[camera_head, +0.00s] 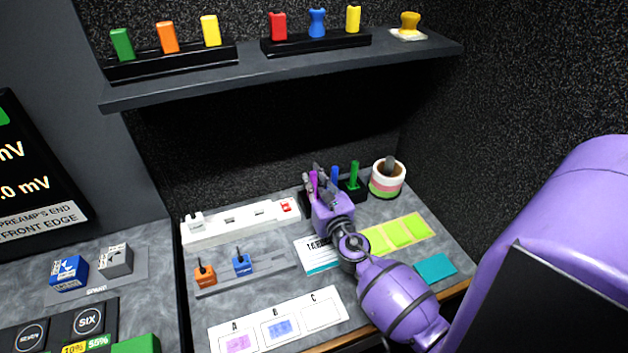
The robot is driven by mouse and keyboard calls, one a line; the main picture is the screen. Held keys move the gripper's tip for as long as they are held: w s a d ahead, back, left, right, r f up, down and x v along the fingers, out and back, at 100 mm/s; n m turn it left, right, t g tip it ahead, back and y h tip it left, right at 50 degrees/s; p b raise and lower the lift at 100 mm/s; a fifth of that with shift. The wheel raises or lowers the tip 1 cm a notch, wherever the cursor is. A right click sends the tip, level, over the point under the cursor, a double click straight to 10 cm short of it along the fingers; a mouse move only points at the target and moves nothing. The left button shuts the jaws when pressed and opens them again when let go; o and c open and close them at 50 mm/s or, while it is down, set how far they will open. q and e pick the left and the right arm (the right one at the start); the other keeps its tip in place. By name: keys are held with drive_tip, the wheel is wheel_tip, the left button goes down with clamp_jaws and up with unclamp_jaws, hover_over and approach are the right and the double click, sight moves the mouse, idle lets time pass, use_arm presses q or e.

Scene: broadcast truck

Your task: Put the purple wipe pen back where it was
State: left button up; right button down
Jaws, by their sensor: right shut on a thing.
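The purple wipe pen (313,184) stands roughly upright at the back of the desk, at the fingers of my right gripper (322,181). The right gripper is shut on it. A black pen holder (352,193) stands beside the gripper and is partly hidden by it. A blue pen (334,173) and a green pen (354,173) stand upright at this holder. The gripper hides the purple pen's lower end, so I cannot tell whether it sits in the holder. My left gripper is not in view.
A striped cup (387,180) stands right of the holder. A white power strip (241,222) lies to the left. Yellow-green notes (398,234), a teal pad (436,268) and a white A-B-C card (278,322) lie in front. A shelf (285,68) overhangs the desk.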

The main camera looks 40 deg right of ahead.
drive_tip(key=shift+f, duration=0.15)
drive_tip(key=c, duration=2.2)
unclamp_jaws()
drive_tip(key=shift+f, duration=0.1)
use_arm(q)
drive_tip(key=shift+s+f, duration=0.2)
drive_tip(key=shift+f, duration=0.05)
use_arm(e)
drive_tip(key=o, duration=0.5)
drive_tip(key=shift+c, duration=0.2)
drive_tip(key=shift+r, duration=0.3)
drive_tip(key=v, duration=0.3)
drive_tip(key=b+v, duration=0.1)
drive_tip(key=v, duration=0.6)
drive_tip(key=shift+s+d+f, duration=0.1)
drive_tip(key=shift+s+f, duration=0.15)
drive_tip(key=shift+s, duration=0.1)
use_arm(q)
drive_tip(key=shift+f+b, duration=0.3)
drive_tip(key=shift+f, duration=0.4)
use_arm(e)
drive_tip(key=shift+s+a+r, duration=0.2)
drive_tip(key=shift+s, duration=0.45)
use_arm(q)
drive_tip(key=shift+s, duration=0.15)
